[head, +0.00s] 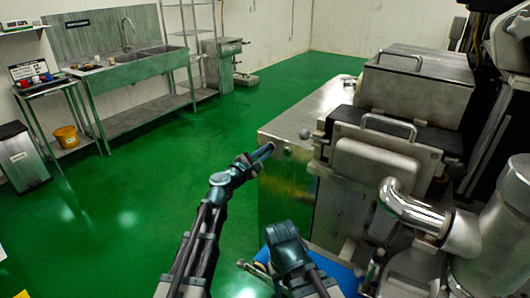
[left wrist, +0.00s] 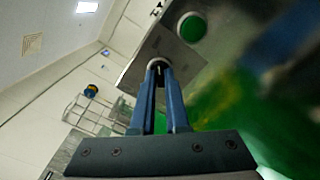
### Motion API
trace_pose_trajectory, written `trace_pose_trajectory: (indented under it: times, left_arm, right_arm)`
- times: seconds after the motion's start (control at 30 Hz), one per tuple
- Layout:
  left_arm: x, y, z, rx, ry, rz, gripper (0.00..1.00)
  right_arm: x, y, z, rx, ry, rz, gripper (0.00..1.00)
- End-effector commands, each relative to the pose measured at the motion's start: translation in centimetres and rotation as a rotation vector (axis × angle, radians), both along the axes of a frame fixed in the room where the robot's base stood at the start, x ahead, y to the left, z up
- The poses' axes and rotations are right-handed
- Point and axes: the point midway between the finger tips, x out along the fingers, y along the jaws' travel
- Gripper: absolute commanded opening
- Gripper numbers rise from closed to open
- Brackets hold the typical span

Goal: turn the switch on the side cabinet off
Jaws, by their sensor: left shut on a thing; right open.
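The side cabinet (head: 285,192) is a metal box right of centre in the head view. My left gripper (head: 266,150) reaches its upper left edge from the left. In the left wrist view its two blue fingers (left wrist: 158,70) are closed together on a small dark switch (left wrist: 157,64) on a metal panel (left wrist: 140,70). The fingers hide most of the switch, and its turn position cannot be read. A round green button (left wrist: 191,28) sits beside it. My right gripper (head: 283,235) is low in the head view, apart from the cabinet; its fingers are hard to make out.
The large metal machine (head: 385,160) stands right of the cabinet, with a bent pipe (head: 410,212) in front. A sink bench (head: 130,75) lines the far left wall, and a bin (head: 22,158) stands at left. The green floor (head: 120,205) between is clear.

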Motion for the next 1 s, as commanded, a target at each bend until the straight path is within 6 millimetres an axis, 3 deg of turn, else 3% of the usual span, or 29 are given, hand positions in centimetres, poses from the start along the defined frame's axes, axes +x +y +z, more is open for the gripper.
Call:
trace_pose_trajectory:
  times: [0.17,0.2,0.37,0.73,1.0]
  left_arm:
    - [-0.1,0.0,-0.1,0.000,0.001,-0.001,0.00]
    - [-0.1,0.0,-0.1,0.000,0.001,-0.001,0.14]
    - [-0.1,0.0,0.0,0.000,0.001,-0.001,0.42]
    - [-0.6,0.3,0.0,0.000,0.000,0.000,0.42]
    - [-5.0,3.1,0.0,0.000,0.000,0.003,0.42]
  right_arm:
    - [0.0,0.0,0.0,0.000,0.000,0.000,0.50]
    - [0.0,0.0,0.0,0.000,0.000,0.000,0.50]
    - [0.0,0.0,0.0,0.000,0.000,0.000,0.50]
    - [0.0,0.0,0.0,0.000,0.000,0.000,0.50]
    - [0.0,0.0,0.0,0.000,0.000,0.000,0.50]
